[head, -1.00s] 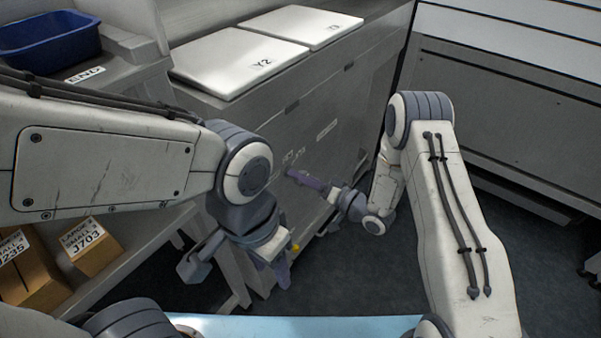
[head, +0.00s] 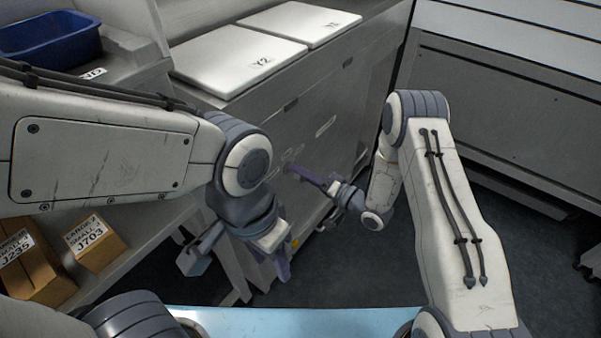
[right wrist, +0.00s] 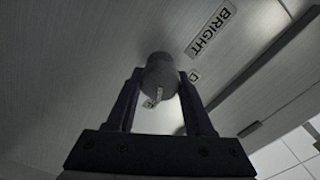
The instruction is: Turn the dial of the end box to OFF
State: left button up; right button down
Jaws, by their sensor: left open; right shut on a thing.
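The dial (right wrist: 160,76) is a grey round knob with a small pale pointer mark, on the grey panel (right wrist: 80,60) in the right wrist view. My right gripper (right wrist: 160,90) is shut on it, one dark finger on each side. A label reading BRIGHT (right wrist: 211,30) is on the panel up and right of the dial, and a partly hidden label starting with D (right wrist: 194,76) is beside it. In the head view my right gripper (head: 291,170) reaches the grey cabinet front (head: 330,150); the dial is hidden there. My left gripper (head: 240,264) is open and empty, low before the cabinet.
White lids marked Y2 (head: 235,60) and another (head: 295,22) lie on the cabinet top. A blue bin (head: 48,38) and a partly hidden label (head: 94,73) are at upper left. Cardboard boxes (head: 95,242) stand on the lower shelf. Dark floor (head: 340,270) is clear.

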jog(key=shift+c, duration=1.4)
grip_release()
jog(key=shift+w+d, duration=0.1)
jog(key=shift+d, duration=0.15)
jog(key=shift+a, duration=0.15)
jog(key=v, duration=1)
jog(key=shift+s+d, duration=0.2)
